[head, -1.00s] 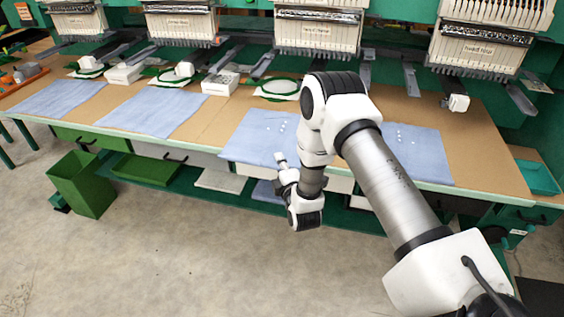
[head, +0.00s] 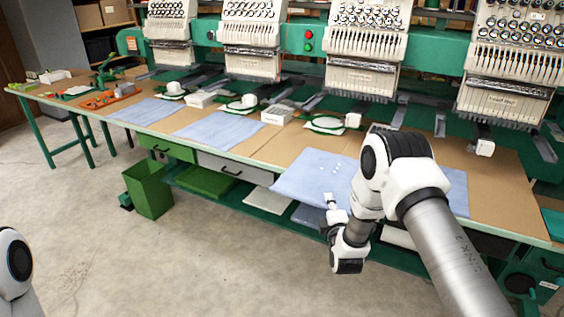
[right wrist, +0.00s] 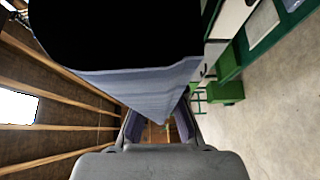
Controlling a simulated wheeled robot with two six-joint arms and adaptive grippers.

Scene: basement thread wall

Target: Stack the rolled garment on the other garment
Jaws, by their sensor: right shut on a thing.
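A light blue garment (head: 300,178) with small white dots lies at the front of the table beneath my right arm. Its front left corner hangs past the table edge. My right gripper (head: 331,203) is low at that front edge, partly hidden by its own wrist. In the right wrist view blue cloth (right wrist: 140,88) fills the space ahead of my right gripper (right wrist: 158,128) and tapers down between its fingers, which are shut on it. I cannot tell a rolled garment apart from a flat one. Of my left arm only a white link shows at bottom left; its gripper is out of view.
Two more flat blue cloths (head: 220,130) lie further left on the long table (head: 265,152). Embroidery heads (head: 365,45) stand behind it. Below are a shelf (head: 265,222) with folded cloths and a green bin (head: 149,190). The floor in front is clear.

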